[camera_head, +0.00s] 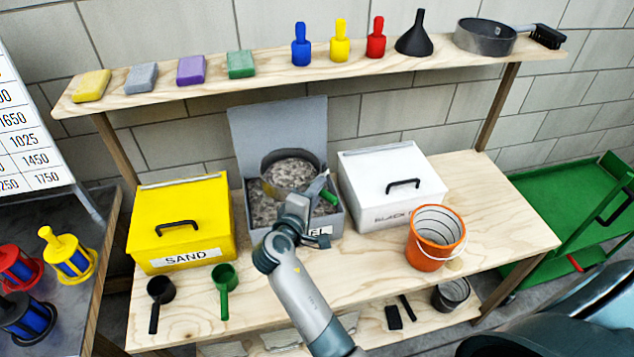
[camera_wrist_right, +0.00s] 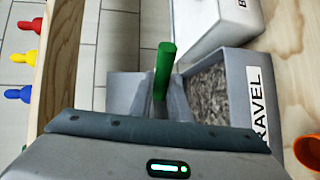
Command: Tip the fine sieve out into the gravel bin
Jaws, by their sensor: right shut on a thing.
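The fine sieve, a dark round rim (camera_head: 265,160), is over the open grey gravel bin (camera_head: 337,222). Grey gravel shows inside its ring; I cannot tell whether it lies in the sieve or shows through it. My right gripper (camera_head: 318,192) is shut on the sieve's green handle (camera_head: 329,196), at the bin's right side. The wrist view shows the handle (camera_wrist_right: 164,62) standing between the fingers (camera_wrist_right: 162,95), with the bin (camera_wrist_right: 238,85) to the right; the sieve's ring is not visible there. The bin's lid (camera_head: 280,125) is raised behind it. My left gripper is not in view.
The yellow sand bin (camera_head: 180,215) and white bin (camera_head: 390,180), both closed, flank the gravel bin. An orange bucket (camera_head: 436,238) stands at the right. Black and green scoops (camera_head: 224,285) lie in front. A shelf (camera_head: 270,72) runs above. The bench's right end is clear.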

